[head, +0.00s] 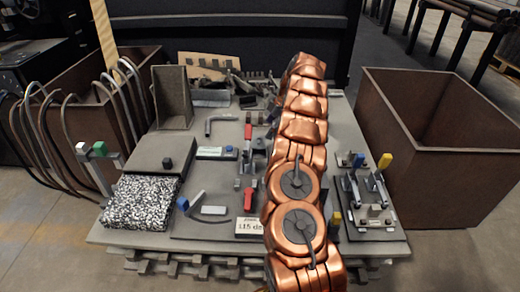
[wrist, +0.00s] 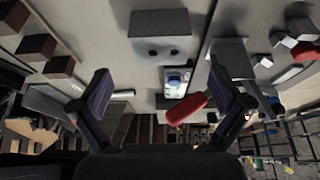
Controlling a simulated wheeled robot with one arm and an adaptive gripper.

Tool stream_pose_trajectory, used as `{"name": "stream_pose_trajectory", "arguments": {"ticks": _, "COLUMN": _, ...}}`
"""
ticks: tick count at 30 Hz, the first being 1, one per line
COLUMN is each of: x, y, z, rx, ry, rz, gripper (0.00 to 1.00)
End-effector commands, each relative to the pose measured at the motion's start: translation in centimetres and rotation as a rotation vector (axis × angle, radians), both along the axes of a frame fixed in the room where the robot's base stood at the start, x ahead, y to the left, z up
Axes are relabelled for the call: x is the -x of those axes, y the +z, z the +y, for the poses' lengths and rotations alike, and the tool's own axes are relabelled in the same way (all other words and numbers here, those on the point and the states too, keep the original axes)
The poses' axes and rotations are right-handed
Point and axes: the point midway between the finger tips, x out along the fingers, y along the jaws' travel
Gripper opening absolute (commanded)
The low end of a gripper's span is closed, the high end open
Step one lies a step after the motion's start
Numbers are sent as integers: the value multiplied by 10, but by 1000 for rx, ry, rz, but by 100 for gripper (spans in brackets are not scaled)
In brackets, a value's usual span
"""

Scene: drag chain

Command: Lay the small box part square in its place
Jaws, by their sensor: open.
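In the head view, a small dark cube (head: 167,163) sits on a flat grey block at the table's left; I cannot tell for sure whether it is the small box part. Beyond the fingers are a small white and blue piece (wrist: 175,82), a red handle (wrist: 187,110) and a grey block (wrist: 160,35). In the head view my copper arm hides the gripper. The part's place is not clear.
The grey table (head: 150,240) carries red-handled clamps (head: 250,198), a speckled block (head: 142,203) and an upright grey bracket (head: 172,97). A clamp fixture (head: 370,205) stands at the right. Brown bins flank the table, one at the right (head: 430,150).

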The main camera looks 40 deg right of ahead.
Motion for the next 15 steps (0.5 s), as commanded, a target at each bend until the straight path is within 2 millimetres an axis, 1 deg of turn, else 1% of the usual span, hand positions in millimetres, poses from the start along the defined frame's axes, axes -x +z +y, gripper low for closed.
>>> {"name": "stream_pose_trajectory", "arguments": {"ticks": 1, "x": 0, "y": -4, "z": 2, "rx": -1, "ry": 1, "rz": 1, "gripper": 100}}
{"name": "stream_pose_trajectory", "arguments": {"ticks": 5, "x": -3, "y": -12, "z": 5, "rx": -2, "ry": 1, "rz": 2, "gripper": 100}}
{"name": "stream_pose_trajectory", "arguments": {"ticks": 12, "x": -11, "y": -41, "z": 18, "rx": -2, "ry": 2, "rz": 3, "gripper": 100}}
{"name": "stream_pose_trajectory", "arguments": {"ticks": 15, "x": -14, "y": -49, "z": 20, "rx": -1, "ry": 0, "rz": 1, "gripper": 100}}
